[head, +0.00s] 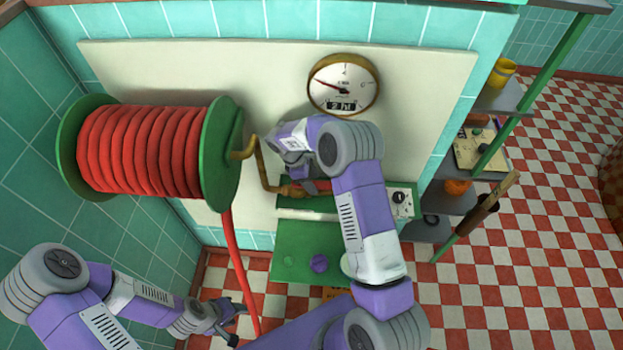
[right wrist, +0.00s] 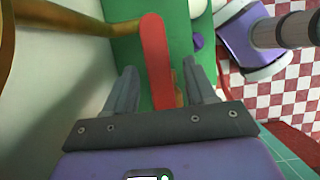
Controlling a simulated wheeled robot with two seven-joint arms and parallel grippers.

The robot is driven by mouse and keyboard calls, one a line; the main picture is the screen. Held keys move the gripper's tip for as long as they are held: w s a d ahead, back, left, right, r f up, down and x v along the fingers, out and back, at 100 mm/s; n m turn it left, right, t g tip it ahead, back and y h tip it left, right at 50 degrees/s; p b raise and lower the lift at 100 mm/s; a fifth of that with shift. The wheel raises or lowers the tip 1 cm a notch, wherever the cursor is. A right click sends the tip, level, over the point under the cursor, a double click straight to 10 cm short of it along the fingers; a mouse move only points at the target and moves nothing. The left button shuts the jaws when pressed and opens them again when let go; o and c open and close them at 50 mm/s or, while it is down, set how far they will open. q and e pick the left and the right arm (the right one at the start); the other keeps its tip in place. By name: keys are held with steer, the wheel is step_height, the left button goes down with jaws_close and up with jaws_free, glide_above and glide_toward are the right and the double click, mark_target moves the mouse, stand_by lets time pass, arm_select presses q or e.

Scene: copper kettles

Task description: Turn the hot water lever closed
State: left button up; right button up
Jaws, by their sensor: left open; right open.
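The hot water lever (right wrist: 156,60) is a red, flat, round-ended handle. In the right wrist view it lies lengthwise between the two fingers of my right gripper (right wrist: 159,76), with visible gaps on both sides. In the head view only a small red part of the lever (head: 323,185) shows beside my right gripper (head: 298,172), above the green shelf; my right arm hides much of it. My right gripper is open. My left gripper (head: 236,322) is open and empty, low at the left near the red hose.
A red hose reel (head: 140,150) with green ends hangs on the left, its hose (head: 236,262) running down. A brass pipe (head: 262,168) bends beside the lever. A round gauge (head: 343,84) is on the wall above. Shelves (head: 462,195) stand right; the checkered floor (head: 540,240) is open.

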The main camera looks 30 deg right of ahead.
steer(key=shift+w, duration=0.1)
jaws_close()
